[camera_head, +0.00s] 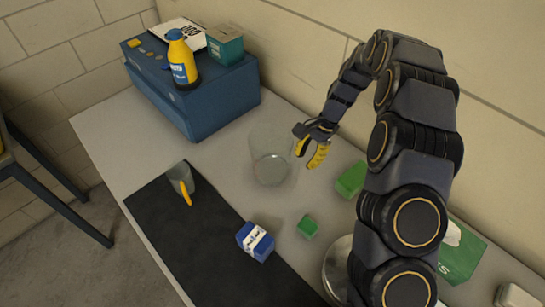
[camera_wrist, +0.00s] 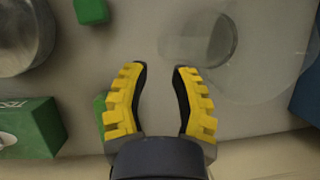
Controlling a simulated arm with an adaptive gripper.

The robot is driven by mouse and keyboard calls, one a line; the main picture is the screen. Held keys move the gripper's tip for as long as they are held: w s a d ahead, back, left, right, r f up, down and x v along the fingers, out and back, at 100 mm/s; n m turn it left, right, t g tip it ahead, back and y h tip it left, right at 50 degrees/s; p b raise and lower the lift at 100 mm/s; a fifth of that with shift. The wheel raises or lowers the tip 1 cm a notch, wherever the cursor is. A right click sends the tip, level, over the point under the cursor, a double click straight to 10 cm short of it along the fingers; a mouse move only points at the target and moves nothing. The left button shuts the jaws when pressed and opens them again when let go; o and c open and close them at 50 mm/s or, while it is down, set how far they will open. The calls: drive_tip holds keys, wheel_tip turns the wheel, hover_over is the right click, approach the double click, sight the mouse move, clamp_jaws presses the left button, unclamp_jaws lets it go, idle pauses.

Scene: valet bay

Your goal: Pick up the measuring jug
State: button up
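A clear, see-through vessel (camera_head: 270,168), which looks like the measuring jug, stands upright on the grey bench in the head view. It also shows in the wrist view (camera_wrist: 208,42), faint against the bench, ahead and right of the fingers. My gripper (camera_head: 312,150) is just right of it in the head view, fingers pointing down. In the wrist view my gripper (camera_wrist: 160,70) is open, with only bare bench between its yellow-padded fingers. I cannot tell whether a finger touches the vessel. A small grey cup with a yellow handle (camera_head: 180,179) stands farther left.
A blue box (camera_head: 215,98) behind carries a yellow bottle (camera_head: 181,62) and a teal carton (camera_head: 225,45). A black mat (camera_head: 190,240), a blue-white carton (camera_head: 254,241), green blocks (camera_head: 308,227) (camera_head: 351,180) and a round metal container (camera_wrist: 22,32) are nearby. A wall runs behind.

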sight(294, 186)
drive_tip(key=x, duration=0.8)
drive_tip(key=shift+d, duration=0.1)
clamp_jaws()
drive_tip(key=shift+w, duration=0.1)
